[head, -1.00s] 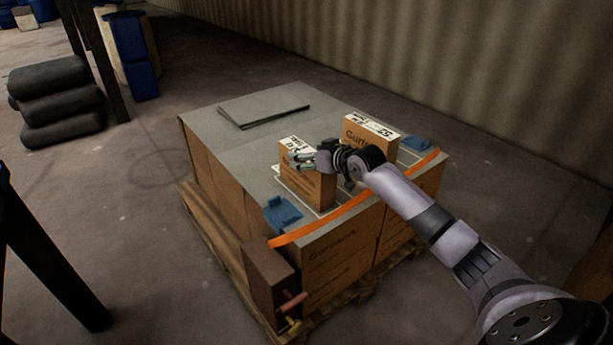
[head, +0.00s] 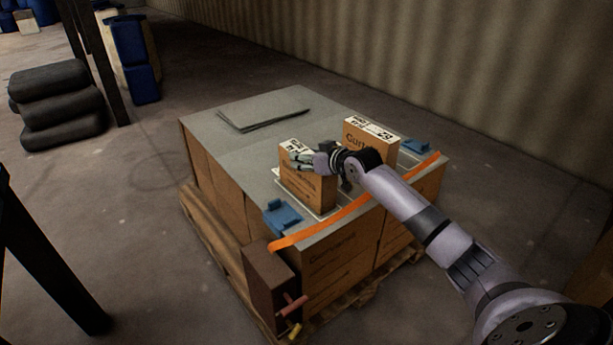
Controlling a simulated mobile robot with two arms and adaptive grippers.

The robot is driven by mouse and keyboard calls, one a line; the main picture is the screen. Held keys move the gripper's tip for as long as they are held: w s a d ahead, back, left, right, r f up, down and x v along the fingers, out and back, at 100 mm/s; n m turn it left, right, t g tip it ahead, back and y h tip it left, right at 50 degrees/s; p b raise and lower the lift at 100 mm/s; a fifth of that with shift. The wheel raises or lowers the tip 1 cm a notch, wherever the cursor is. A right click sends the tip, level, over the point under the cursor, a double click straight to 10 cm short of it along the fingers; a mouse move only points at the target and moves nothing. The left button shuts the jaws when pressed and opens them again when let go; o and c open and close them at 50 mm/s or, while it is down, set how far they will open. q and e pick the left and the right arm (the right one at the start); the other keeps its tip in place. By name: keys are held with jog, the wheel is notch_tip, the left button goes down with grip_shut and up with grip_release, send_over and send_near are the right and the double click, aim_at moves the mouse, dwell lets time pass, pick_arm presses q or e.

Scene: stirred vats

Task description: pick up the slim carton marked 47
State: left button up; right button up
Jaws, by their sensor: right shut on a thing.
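A slim orange-brown carton (head: 312,192) with a white label on its top stands upright near the front of the pallet stack. Its number is partly covered and too blurred to read surely. My right gripper (head: 302,161) reaches in from the right over the carton's top and is shut on it. The carton's base appears to rest on a pale sheet on the stack. A second slim carton (head: 368,143), with a number on its white top label, stands behind it to the right, apart from it. My left gripper is not in view.
The grey-topped stack (head: 215,145) sits on a wooden pallet (head: 212,232). Flat grey sheets (head: 262,108) lie at its back. Blue corner pieces (head: 281,217) and an orange strap (head: 345,213) run along the front edge. A brown box (head: 268,280) stands at the near corner.

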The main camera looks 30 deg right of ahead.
jog(key=shift+f, duration=0.1)
grip_shut()
jog(key=shift+d, duration=0.1)
dwell(0.3)
jog(key=shift+r, duration=0.3)
